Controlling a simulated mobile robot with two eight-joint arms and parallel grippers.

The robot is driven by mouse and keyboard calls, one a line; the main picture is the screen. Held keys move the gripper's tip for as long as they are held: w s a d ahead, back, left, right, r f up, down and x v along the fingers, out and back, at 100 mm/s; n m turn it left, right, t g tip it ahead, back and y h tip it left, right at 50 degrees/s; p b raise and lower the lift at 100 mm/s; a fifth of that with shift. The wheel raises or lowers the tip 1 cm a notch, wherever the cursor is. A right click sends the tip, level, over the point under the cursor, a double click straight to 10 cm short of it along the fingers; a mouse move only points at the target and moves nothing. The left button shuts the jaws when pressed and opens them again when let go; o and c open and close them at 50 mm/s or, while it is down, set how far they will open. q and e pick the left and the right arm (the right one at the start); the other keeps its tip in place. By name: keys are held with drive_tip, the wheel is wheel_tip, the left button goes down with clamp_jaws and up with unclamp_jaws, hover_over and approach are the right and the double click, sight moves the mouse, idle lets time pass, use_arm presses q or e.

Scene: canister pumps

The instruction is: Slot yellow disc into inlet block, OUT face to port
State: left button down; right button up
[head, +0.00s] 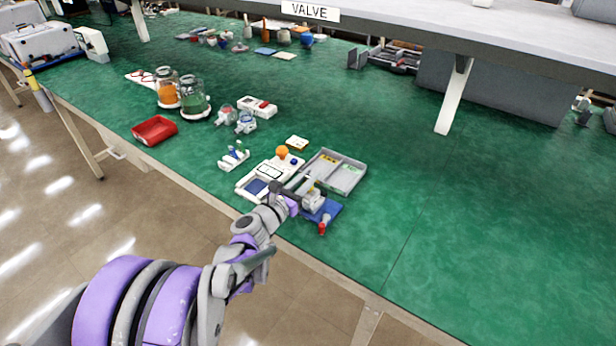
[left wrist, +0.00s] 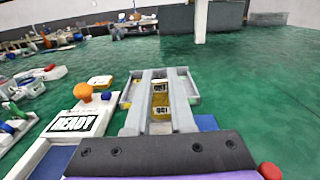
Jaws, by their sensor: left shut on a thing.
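My left gripper (head: 308,187) is over the front part of the bench, above a pale grey block (head: 314,202) on a blue base (head: 333,208), which looks like the inlet block. In the left wrist view its two grey fingers (left wrist: 160,97) are closed in, with a yellow piece with dark lettering (left wrist: 160,100) between them. I take this piece for the yellow disc. I cannot read the lettering surely, nor tell which way the OUT face points. The fingers hide the block's port. My right gripper is in neither view.
A grey tray (head: 350,178) with yellow and green markings lies just behind. A white READY box (left wrist: 75,123) with an orange knob stands left. A red-tipped part (head: 322,229) is in front. Jars and a red bin (head: 154,130) lie farther left. The right bench is clear.

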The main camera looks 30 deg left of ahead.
use_arm(q)
drive_tip(key=shift+f+b, duration=1.35)
drive_tip(key=shift+f, duration=0.7)
drive_tip(key=c, duration=0.7)
unclamp_jaws()
drive_tip(key=s, duration=1)
drive_tip(key=shift+s+a+p, duration=0.4)
